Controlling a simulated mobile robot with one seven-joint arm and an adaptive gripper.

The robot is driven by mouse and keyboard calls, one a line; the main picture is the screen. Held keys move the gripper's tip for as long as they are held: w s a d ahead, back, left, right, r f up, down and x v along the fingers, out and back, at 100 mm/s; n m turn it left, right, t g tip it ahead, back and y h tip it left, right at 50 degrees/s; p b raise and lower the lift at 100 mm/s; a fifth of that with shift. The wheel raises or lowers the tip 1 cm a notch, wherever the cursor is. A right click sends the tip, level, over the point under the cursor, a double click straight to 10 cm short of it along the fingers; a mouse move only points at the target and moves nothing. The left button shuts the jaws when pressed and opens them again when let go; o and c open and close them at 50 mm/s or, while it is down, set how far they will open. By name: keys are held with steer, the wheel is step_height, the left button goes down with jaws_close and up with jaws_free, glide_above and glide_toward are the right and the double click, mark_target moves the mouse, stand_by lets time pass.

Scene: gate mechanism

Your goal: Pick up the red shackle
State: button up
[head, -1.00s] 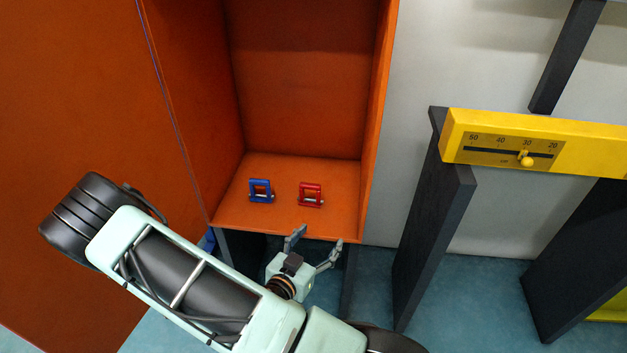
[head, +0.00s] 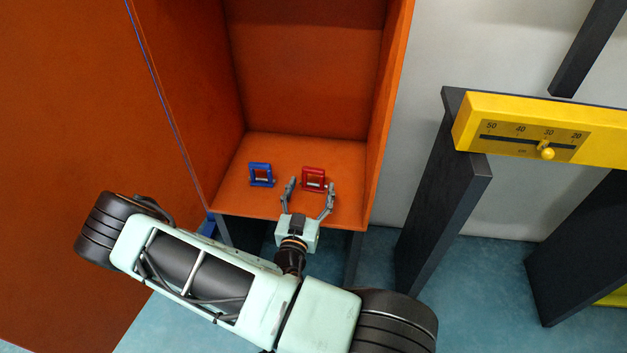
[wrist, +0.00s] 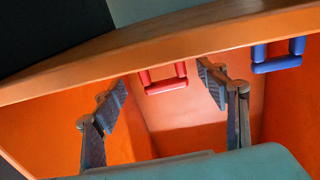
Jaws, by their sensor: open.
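The red shackle (head: 314,178) stands on the floor of the orange cabinet, right of the blue shackle (head: 261,174). My gripper (head: 310,186) is open, with its fingers spread at the cabinet's front edge, just in front of the red shackle. In the wrist view the red shackle (wrist: 165,79) shows between the two fingertips (wrist: 164,92), partly cut off by the cabinet edge. The fingers do not appear to touch it. The blue shackle (wrist: 278,56) is at the upper right there, outside the fingers.
The orange cabinet (head: 345,207) has side walls, a back and a front lip near my gripper. A yellow scale panel (head: 500,133) on dark posts stands to the right. The cabinet floor around the shackles is otherwise clear.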

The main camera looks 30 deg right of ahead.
mark_target(313, 183)
steer(key=x, duration=0.4)
steer(key=shift+w+b, duration=0.25)
steer(key=shift+b, duration=0.1)
steer(key=shift+c, duration=0.4)
steer(key=shift+r, duration=0.1)
steer(key=c, duration=1.5)
